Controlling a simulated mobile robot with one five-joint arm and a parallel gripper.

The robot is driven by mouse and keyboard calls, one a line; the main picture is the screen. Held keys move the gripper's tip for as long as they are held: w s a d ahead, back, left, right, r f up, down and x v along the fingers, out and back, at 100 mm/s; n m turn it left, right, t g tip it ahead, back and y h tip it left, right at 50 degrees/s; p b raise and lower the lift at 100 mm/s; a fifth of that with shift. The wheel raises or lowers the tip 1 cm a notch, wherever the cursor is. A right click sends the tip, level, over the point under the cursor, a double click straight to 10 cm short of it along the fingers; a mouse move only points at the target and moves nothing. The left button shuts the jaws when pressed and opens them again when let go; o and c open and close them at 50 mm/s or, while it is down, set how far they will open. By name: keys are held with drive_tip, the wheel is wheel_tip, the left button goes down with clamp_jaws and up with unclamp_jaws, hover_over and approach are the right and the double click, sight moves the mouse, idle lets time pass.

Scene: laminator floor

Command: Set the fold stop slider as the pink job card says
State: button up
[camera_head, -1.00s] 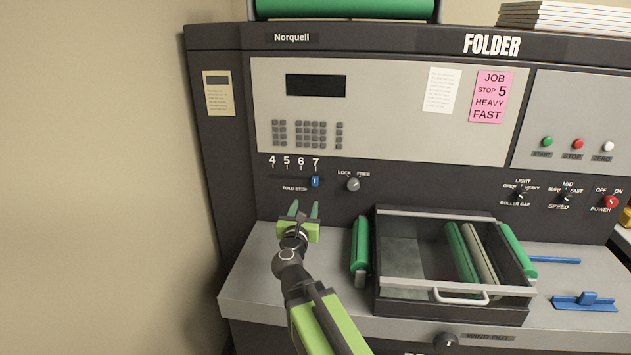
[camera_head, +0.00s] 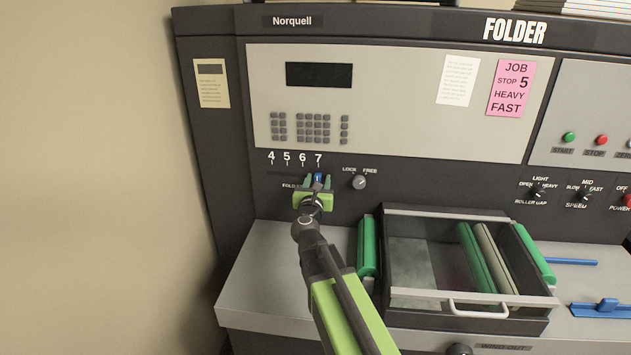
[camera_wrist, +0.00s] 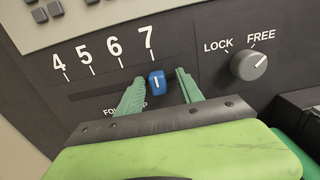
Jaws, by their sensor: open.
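The pink job card (camera_head: 511,88) on the folder's upper panel reads JOB, STOP 5, HEAVY, FAST. The blue fold stop slider (camera_wrist: 157,81) sits under the 7 mark of a scale marked 4 to 7; it also shows in the head view (camera_head: 318,178). My gripper (camera_head: 317,183) is open, with its green fingers on either side of the slider. In the wrist view the fingers (camera_wrist: 159,91) stand apart, with a gap to the slider on both sides. The LOCK/FREE knob (camera_wrist: 249,65) right of the slider has its white mark toward FREE.
Right of my arm is an open-topped tray (camera_head: 445,311) with a handle and green rollers. A keypad (camera_head: 312,129) and dark display (camera_head: 319,75) are above the scale. ROLLER GAP (camera_head: 537,189) and SPEED (camera_head: 585,194) knobs are farther right.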

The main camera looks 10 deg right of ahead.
drive_tip(key=shift+a, duration=0.2)
drive_tip(key=c, duration=0.9)
clamp_jaws()
drive_tip(key=shift+f, duration=0.15)
